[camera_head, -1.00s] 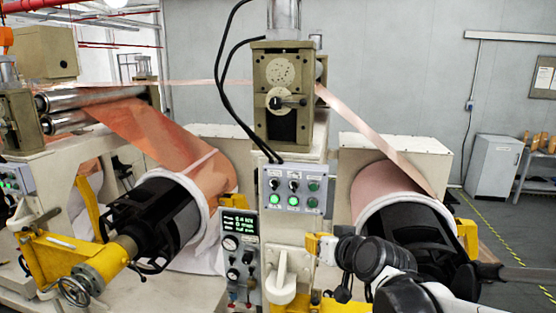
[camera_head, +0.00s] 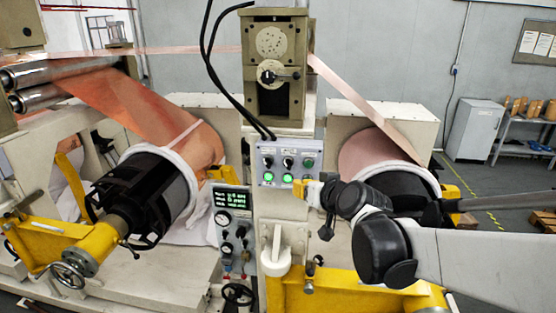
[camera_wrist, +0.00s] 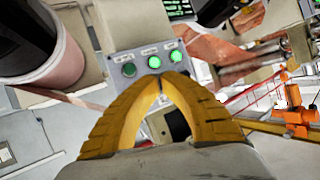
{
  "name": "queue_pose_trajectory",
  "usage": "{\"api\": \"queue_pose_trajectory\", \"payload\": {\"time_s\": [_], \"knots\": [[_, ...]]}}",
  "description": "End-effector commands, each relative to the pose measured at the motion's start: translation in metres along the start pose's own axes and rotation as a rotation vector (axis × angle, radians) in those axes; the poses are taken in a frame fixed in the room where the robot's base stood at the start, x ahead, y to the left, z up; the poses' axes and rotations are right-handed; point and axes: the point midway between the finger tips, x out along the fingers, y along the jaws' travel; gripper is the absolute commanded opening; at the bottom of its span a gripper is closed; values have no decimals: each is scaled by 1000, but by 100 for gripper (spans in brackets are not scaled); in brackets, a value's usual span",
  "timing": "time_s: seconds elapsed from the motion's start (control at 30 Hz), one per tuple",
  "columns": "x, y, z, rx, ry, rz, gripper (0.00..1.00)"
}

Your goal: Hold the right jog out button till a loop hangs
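The grey button panel (camera_head: 281,163) is on the front of the middle post. Its lower row has two lit green buttons at the left (camera_head: 268,178) and middle (camera_head: 287,178); the lower right spot is partly hidden by my gripper. In the wrist view, which is turned over, two lit buttons (camera_wrist: 154,62) and a darker green button (camera_wrist: 129,69) show. My gripper (camera_wrist: 163,80) has its yellow fingers closed together, empty, tips close to the panel; contact is unclear. The right copper strip (camera_head: 360,100) runs straight down to the right roll (camera_head: 375,150), without a loop.
A gauge box with a display (camera_head: 232,200) stands left of the post. The left copper web (camera_head: 140,105) runs to a roll on a black core (camera_head: 150,190). A white handle (camera_head: 275,250) and yellow frame (camera_head: 350,290) lie below. A grey cabinet (camera_head: 475,130) stands behind.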

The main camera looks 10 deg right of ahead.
Motion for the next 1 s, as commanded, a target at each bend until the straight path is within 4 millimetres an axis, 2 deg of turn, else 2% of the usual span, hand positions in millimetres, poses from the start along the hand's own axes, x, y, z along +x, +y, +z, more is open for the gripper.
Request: {"api": "queue_pose_trajectory", "payload": {"time_s": [0.4, 0.6, 1.0], "knots": [[45, 24, -23, 0, 0, 1, 0], [54, 28, -28, 0, -1, 0, 0], [54, 29, -29, 0, 0, 0, 0]]}}
